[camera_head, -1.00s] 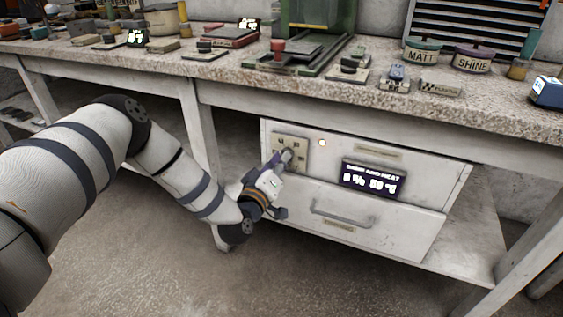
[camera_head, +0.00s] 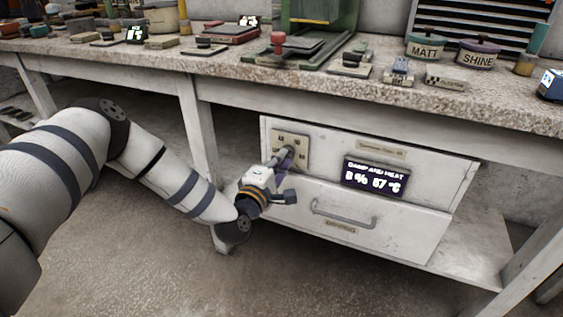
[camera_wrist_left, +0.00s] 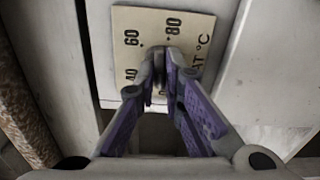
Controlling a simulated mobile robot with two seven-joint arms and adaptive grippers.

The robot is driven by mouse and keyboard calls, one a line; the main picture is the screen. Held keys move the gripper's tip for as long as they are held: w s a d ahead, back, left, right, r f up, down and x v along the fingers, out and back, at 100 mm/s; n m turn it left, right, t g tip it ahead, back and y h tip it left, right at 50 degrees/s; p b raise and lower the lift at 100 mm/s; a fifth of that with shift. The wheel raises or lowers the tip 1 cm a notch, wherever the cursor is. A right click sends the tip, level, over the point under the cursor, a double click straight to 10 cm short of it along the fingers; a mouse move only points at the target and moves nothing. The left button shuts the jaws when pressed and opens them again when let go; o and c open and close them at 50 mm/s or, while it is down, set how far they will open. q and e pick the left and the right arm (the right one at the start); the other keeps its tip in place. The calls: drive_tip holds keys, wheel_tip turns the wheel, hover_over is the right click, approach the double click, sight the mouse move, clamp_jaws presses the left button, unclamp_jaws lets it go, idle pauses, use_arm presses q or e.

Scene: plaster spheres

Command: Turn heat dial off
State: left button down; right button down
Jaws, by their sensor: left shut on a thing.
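The heat dial sits on a cream plate (camera_head: 303,139) on the white cabinet front under the bench. In the left wrist view the plate (camera_wrist_left: 187,20) shows the numbers 40, 60 and 80 and part of "°C". My left gripper (camera_head: 284,156) is at the dial. In the left wrist view its purple-padded fingers (camera_wrist_left: 161,80) are closed on the dark dial knob (camera_wrist_left: 160,60), which they largely hide. The knob's exact setting cannot be read. The dark display (camera_head: 375,178) beside the plate shows "DAMP AND HEAT" and about 57 °C. My right gripper is not in view.
A drawer handle (camera_head: 343,214) lies below the display, right of my left gripper. The bench top (camera_head: 230,72) overhangs the cabinet (camera_head: 440,185) and carries pots and tools. A bench leg (camera_head: 200,120) stands close to my left forearm. The floor in front is clear.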

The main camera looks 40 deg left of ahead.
use_arm(q)
drive_tip(key=shift+f+n, duration=0.1)
drive_tip(key=shift+n, duration=0.7)
drive_tip(key=shift+d+b, duration=0.1)
drive_tip(key=shift+b, duration=0.2)
drive_tip(key=c, duration=1.7)
unclamp_jaws()
drive_tip(key=v, duration=1.2)
